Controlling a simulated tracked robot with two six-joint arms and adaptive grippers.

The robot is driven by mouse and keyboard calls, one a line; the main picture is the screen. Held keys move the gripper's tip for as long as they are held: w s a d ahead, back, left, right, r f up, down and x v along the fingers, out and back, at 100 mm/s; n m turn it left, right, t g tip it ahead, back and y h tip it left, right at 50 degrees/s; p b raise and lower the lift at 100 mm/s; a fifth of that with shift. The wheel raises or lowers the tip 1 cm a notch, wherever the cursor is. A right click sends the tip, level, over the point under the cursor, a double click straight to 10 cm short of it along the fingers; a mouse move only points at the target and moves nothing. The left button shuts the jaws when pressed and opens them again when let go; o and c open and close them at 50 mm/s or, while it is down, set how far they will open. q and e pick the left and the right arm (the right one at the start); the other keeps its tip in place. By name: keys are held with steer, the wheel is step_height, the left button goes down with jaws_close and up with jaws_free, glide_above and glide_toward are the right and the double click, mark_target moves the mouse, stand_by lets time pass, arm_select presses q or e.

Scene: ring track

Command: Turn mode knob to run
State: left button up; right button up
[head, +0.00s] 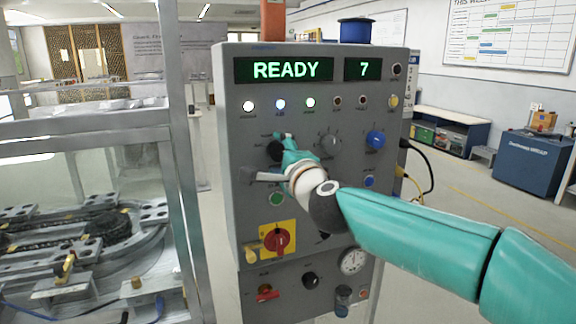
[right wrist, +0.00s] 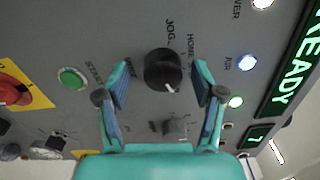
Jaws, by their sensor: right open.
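The mode knob (right wrist: 162,70) is round and black with a white pointer mark, set in the grey control panel (head: 232,120). In the right wrist view its mark points down and slightly right. The labels JOG and HOME show beside it; another label to its left is partly hidden by a finger. My right gripper (right wrist: 160,78) is open, with one finger on each side of the knob and a visible gap at both. In the head view the right gripper (head: 283,143) covers part of the knob (head: 274,151). My left gripper is not in view.
The display (head: 290,68) reads READY and 7. A grey knob (head: 329,143), blue knob (head: 375,139), green button (head: 277,199) and red rotary switch (head: 278,241) on a yellow plate are nearby. A metal frame (head: 176,120) with a track stands left.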

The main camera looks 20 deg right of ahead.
steer(key=s, duration=1.1)
steer(key=shift+s+d, duration=0.15)
steer(key=shift+s, duration=0.15)
